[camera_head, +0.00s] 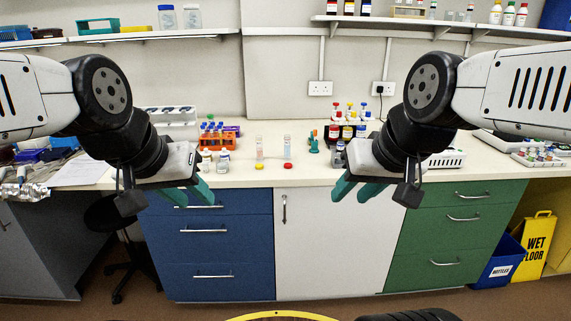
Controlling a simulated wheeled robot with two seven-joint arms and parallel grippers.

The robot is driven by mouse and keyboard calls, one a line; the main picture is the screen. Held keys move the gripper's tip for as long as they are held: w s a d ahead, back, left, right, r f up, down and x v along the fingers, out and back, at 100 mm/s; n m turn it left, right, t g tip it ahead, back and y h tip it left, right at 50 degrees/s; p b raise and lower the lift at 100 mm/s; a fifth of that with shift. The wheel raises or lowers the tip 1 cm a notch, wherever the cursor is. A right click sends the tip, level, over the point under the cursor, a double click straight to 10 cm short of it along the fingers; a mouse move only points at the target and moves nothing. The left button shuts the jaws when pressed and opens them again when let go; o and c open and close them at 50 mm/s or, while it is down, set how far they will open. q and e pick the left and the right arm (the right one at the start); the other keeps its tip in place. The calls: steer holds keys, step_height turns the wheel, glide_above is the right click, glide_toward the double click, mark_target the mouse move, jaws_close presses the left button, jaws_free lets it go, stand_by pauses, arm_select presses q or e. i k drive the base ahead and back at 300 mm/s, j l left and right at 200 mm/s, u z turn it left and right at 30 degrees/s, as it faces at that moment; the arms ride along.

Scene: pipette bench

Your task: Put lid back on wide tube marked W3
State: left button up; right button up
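Two clear upright tubes stand near the middle of the white bench: a left tube (259,148) and a right tube (287,148). A yellow lid (259,167) lies on the bench in front of the left tube, and a red lid (288,165) lies in front of the right one. Any W3 marking is too small to read. My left gripper (197,201) is open and empty, in front of the bench edge to the left of the tubes. My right gripper (350,200) is open and empty, in front of the bench edge to their right.
An orange rack (218,139) and small bottles (222,161) stand left of the tubes. A teal item (313,143) and a bottle rack (347,130) stand to the right. The bench front around the lids is clear. Shelves run above.

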mark_target(287, 138)
steer(key=i+l+u, duration=0.7)
steer(key=l, duration=0.2)
steer(key=l+u, duration=0.2)
steer(key=l, duration=0.15)
steer(key=i+l+u, duration=0.25)
steer(key=l, duration=0.15)
steer(key=k, duration=0.1)
